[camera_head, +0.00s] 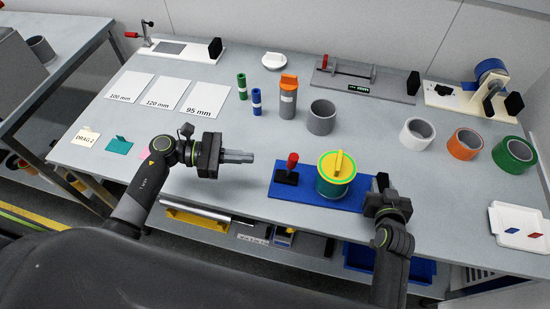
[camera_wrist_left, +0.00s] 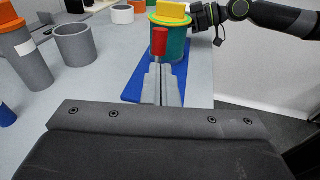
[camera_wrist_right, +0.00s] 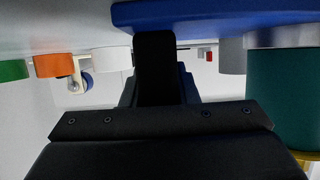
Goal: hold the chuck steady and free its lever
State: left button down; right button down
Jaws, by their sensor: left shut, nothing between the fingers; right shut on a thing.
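The chuck (camera_head: 336,174) is a teal cylinder with a yellow-green top and a raised yellow bar. It stands on a blue base plate (camera_head: 318,199) near the table's front edge. Its lever (camera_head: 293,161) has a red knob and rises from a black block left of the cylinder; the red knob also shows in the left wrist view (camera_wrist_left: 160,42). My left gripper (camera_head: 250,157) is shut and empty, left of the lever and pointing at it, apart from it in the head view. My right gripper (camera_head: 381,186) is shut on the black handle (camera_wrist_right: 154,65) at the base's right end.
Behind stand a grey cup (camera_head: 321,118), an orange-topped cylinder (camera_head: 288,102) and small green and blue cylinders.

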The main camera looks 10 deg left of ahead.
aim_at(289, 162)
pick_arm(q)
jog(key=x, duration=0.8)
jog(key=shift+d, duration=0.15)
pick_arm(e)
jog(key=shift+f, duration=0.25)
pick_arm(q)
jog(key=shift+w, duration=0.1)
jog(key=d, duration=0.4)
jog(key=shift+w+r, duration=0.1)
jog(key=shift+r, duration=0.05)
pick_arm(e)
jog(key=shift+a, duration=0.1)
pick_arm(q)
jog(key=s+a+r, duration=0.3)
jog(key=a+r, duration=0.4)
jog(key=a, duration=0.4)
jog(key=shift+s+a, duration=0.25)
jog(key=shift+a, duration=0.15)
